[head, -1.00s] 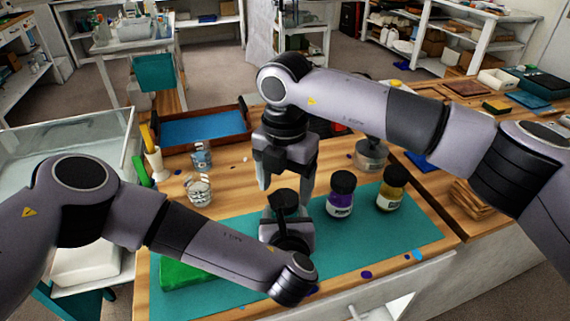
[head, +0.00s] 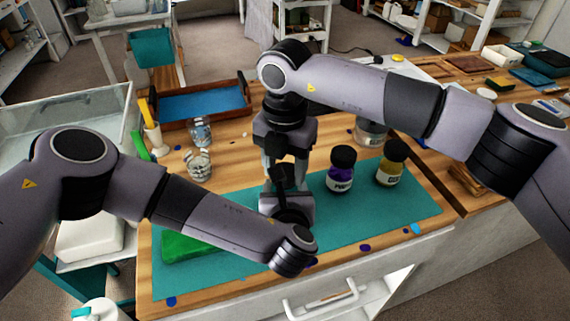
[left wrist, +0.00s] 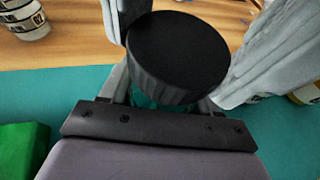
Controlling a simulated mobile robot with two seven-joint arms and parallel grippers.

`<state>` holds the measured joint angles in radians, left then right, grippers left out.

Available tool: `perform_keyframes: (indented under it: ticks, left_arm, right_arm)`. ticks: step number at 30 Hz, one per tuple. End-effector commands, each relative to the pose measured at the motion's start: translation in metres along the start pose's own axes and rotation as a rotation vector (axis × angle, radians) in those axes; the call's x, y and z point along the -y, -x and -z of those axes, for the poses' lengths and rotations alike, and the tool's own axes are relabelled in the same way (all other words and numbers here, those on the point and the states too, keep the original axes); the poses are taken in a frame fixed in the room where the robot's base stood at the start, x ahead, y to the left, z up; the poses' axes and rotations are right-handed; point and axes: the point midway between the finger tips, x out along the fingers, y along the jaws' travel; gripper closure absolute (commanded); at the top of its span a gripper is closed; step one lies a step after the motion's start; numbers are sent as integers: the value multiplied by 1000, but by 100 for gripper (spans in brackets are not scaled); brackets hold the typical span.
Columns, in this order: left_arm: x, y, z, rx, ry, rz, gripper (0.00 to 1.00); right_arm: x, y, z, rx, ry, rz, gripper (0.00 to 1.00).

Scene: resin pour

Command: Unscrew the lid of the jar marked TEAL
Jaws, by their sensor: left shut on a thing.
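The jar with a black lid (head: 284,174) is upright in my left gripper (head: 287,205), above the teal mat (head: 375,222). In the left wrist view the lid (left wrist: 178,52) is on, and a little teal shows on the jar (left wrist: 146,101) below it. Its label is hidden. My left gripper is shut on the jar body. My right gripper (head: 285,166) points down from above, its fingers on either side of the lid. In the left wrist view a gap shows between the lid and the right-hand finger, so it looks open.
A purple jar (head: 341,174) and a yellow jar (head: 390,166) with black lids stand to the right. A green block (head: 188,246) lies at the mat's left. A glass cup (head: 198,167) and a blue-lined tray (head: 203,103) are further back. The mat's right front is clear.

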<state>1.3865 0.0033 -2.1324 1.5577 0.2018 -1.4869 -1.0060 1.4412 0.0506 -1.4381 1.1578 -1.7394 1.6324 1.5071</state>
Motion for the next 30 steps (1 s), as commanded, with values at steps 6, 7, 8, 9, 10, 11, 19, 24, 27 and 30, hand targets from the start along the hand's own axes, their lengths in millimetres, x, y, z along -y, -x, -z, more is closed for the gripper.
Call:
perform_keyframes:
  ticks: [6, 7, 8, 9, 10, 11, 19, 24, 27, 30]
  left_arm:
    - [0, 0, 0, 0, 0, 0, 100]
    - [0, 0, 0, 0, 0, 0, 100]
    - [0, 0, 0, 0, 0, 0, 100]
    - [0, 0, 0, 0, 0, 0, 100]
    - [0, 0, 0, 0, 0, 0, 100]
    - [0, 0, 0, 0, 0, 0, 100]
    - [0, 0, 0, 0, 0, 0, 100]
    - [0, 0, 0, 0, 0, 0, 100]
    - [0, 0, 0, -1, 0, 0, 100]
    - [0, 0, 0, -1, 0, 0, 100]
  right_arm:
    - [0, 1, -1, 2, 309, 0, 84]
    - [0, 1, 0, 1, 358, 0, 84]
    - [0, 1, 0, 1, 406, 1, 84]
    - [0, 1, 0, 1, 470, 1, 84]
    - [0, 1, 0, 1, 519, 0, 84]
    - [0, 1, -1, 2, 567, 0, 84]
    - [0, 1, -1, 2, 970, 0, 84]
    - [0, 1, -1, 2, 1098, 0, 84]
    - [0, 1, 0, 2, 1118, 0, 84]
    - [0, 1, 0, 1, 1118, 0, 84]
